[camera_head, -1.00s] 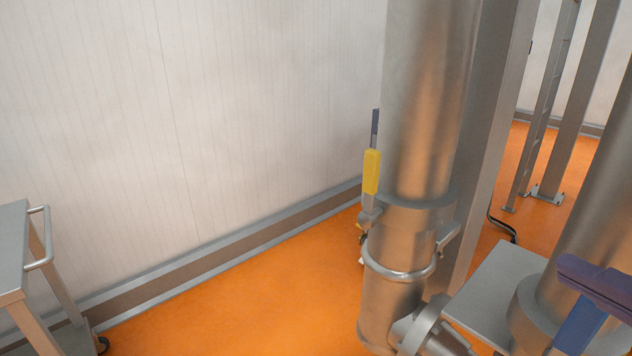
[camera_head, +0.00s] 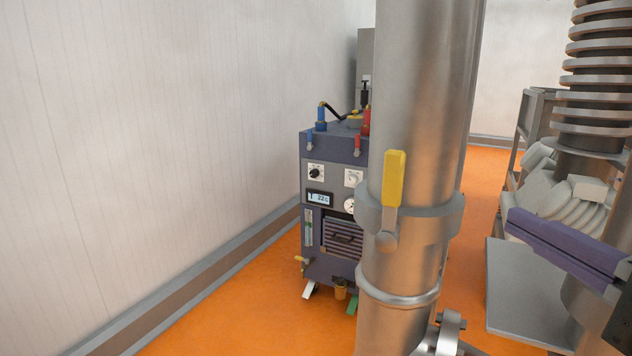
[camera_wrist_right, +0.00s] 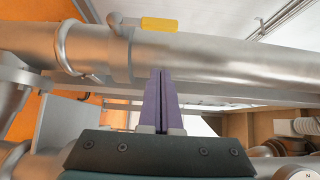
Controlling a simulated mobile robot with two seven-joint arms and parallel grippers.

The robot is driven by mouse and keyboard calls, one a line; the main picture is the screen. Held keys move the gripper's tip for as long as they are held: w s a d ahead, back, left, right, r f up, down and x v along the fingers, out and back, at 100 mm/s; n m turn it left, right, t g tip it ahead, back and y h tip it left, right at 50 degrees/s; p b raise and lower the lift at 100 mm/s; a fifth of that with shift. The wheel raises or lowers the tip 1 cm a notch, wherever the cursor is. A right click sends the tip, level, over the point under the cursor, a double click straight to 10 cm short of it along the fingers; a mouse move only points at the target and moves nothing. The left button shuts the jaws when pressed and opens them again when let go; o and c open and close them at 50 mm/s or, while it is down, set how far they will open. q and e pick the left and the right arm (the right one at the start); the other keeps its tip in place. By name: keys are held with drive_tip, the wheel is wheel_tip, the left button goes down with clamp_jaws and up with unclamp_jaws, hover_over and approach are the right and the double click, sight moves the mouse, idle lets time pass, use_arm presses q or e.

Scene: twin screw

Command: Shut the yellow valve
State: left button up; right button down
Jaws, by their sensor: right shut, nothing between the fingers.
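The yellow valve handle (camera_head: 394,178) stands upright against the front of a thick steel pipe (camera_head: 428,90). Its metal stem runs down to a pivot at the pipe's collar (camera_head: 445,215). In the right wrist view the yellow handle (camera_wrist_right: 159,24) lies across the upper edge of the pipe (camera_wrist_right: 225,58). My right gripper (camera_head: 512,222) is to the right of the pipe and lower than the handle, apart from it. In the wrist view its purple fingers (camera_wrist_right: 161,74) are together and empty, pointing at the pipe. My left gripper is in neither view.
A dark blue machine (camera_head: 317,255) with dials and a display stands behind the pipe on the left, partly hidden. A ribbed column (camera_head: 598,80) and a grey plate (camera_head: 515,300) are at the right. Orange floor (camera_head: 245,300) is clear at the left, beside the pale wall (camera_head: 150,130).

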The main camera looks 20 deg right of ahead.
drive_tip(key=p, duration=0.1)
approach(393, 200)
drive_tip(key=w+d+r, duration=0.3)
drive_tip(key=d, duration=0.2)
drive_tip(key=shift+w+a+r+p, duration=0.1)
drive_tip(key=shift+w+a+p, duration=0.2)
drive_tip(key=shift+w+a, duration=0.45)
drive_tip(key=shift+w+a+r+p, duration=0.1)
drive_tip(key=shift+w+a+p, duration=0.15)
drive_tip(key=shift+w+a, duration=0.45)
drive_tip(key=shift+w+d, duration=0.2)
drive_tip(key=shift+d, duration=0.05)
